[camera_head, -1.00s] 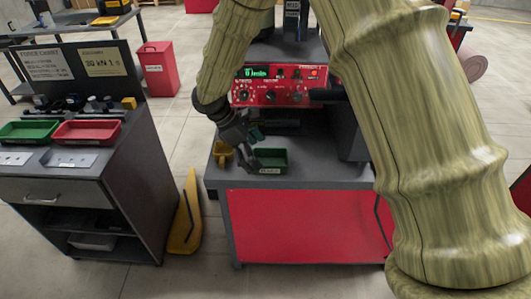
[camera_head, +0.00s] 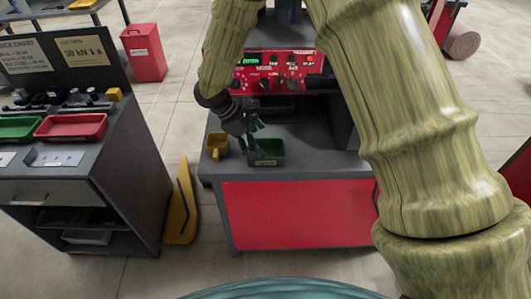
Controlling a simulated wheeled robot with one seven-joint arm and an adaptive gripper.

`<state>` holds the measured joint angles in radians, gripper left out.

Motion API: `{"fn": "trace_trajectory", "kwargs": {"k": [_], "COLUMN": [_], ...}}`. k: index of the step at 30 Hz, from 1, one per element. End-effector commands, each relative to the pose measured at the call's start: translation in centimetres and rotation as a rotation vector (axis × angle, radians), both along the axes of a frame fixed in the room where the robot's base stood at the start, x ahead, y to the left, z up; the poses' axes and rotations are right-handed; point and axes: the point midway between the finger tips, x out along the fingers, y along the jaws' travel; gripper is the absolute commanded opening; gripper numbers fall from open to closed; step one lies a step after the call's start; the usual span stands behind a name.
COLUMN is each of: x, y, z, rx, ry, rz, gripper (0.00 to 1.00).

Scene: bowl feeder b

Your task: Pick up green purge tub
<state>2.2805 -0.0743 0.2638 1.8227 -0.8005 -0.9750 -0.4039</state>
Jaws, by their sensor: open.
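The green purge tub (camera_head: 268,160) is a small open box with a pale label on its front. It sits near the front left of the dark top of the red machine stand (camera_head: 226,170). My gripper (camera_head: 256,142) is open and hangs over the left side of the tub, its fingers pointing down toward it. One finger overlaps the tub's left part in the picture. I cannot tell whether it touches the tub or reaches inside. My arm comes down from above and hides part of the machine behind.
A yellow scoop-like item (camera_head: 217,145) stands just left of the tub. The red control panel (camera_head: 275,72) rises behind it. At left, a workbench (camera_head: 60,195) carries another green tray (camera_head: 20,129) and a red tray (camera_head: 71,127). A yellow floor piece (camera_head: 181,210) stands between the stands.

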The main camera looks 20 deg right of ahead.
Motion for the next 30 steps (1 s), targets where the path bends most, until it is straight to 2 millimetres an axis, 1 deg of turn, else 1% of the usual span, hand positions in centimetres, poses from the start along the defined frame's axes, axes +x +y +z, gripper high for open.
{"fn": "trace_trajectory", "kwargs": {"k": [5,9,13,19,20,21,28,30], "x": [-0.9,-1.0,-1.1,-1.1,-1.1,-1.1,-1.1,-1.0], "y": [-1.3,-2.0,-2.3,-2.3,-2.3,-2.3,-2.3,-2.3], "z": [-1.8,-3.1,-3.6,-3.7,-3.7,-3.6,-3.6,-3.6], "rx": [0.001,0.001,0.001,0.001,0.001,0.001,0.001,0.001], "ry": [0.005,0.002,0.001,0.0,0.0,0.0,0.0,0.0], "rz": [0.0,0.001,0.0,0.001,0.001,0.001,0.001,0.001], "gripper": [1.0,1.0,1.0,1.0,0.96,0.89,0.48,0.48]}}
